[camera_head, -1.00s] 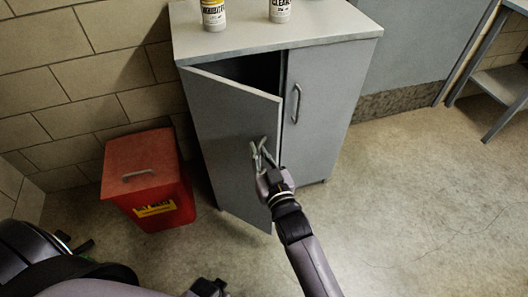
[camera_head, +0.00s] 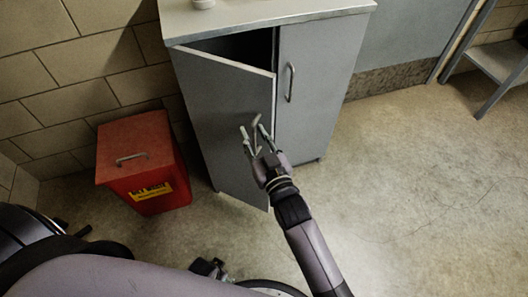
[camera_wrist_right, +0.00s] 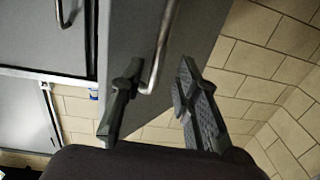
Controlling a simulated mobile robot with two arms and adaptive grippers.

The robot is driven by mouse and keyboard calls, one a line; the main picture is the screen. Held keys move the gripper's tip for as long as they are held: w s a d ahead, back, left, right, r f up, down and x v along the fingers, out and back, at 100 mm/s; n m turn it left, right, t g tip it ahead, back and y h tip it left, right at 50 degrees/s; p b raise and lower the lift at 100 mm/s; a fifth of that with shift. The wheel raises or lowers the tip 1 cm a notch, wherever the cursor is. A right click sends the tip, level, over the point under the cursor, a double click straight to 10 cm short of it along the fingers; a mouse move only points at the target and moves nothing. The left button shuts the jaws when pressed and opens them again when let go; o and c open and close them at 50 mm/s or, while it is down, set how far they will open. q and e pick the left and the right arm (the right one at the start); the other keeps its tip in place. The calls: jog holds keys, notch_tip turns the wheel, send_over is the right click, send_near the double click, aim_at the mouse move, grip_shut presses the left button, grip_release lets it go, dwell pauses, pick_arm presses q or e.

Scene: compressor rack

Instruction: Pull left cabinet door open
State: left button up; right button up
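The grey cabinet's left door (camera_head: 215,110) stands partly open, swung out toward me, with a dark gap behind its top edge. Its bar handle (camera_head: 256,132) is near the free edge and shows in the right wrist view (camera_wrist_right: 160,50). My right gripper (camera_head: 250,132) is at this handle with its fingers spread apart. In the right wrist view the gripper (camera_wrist_right: 155,85) has the handle's lower end between its fingertips, closer to the left finger; I cannot tell whether they touch. My left gripper is not clearly visible.
The right door (camera_head: 312,95) is shut, with its own handle (camera_head: 290,82). A red bin (camera_head: 145,165) stands left of the cabinet by the brick wall. The floor (camera_head: 420,200) to the right is clear.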

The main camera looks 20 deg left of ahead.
jog(key=v, duration=1)
jog(key=shift+s, duration=0.15)
jog(key=shift+d, duration=0.15)
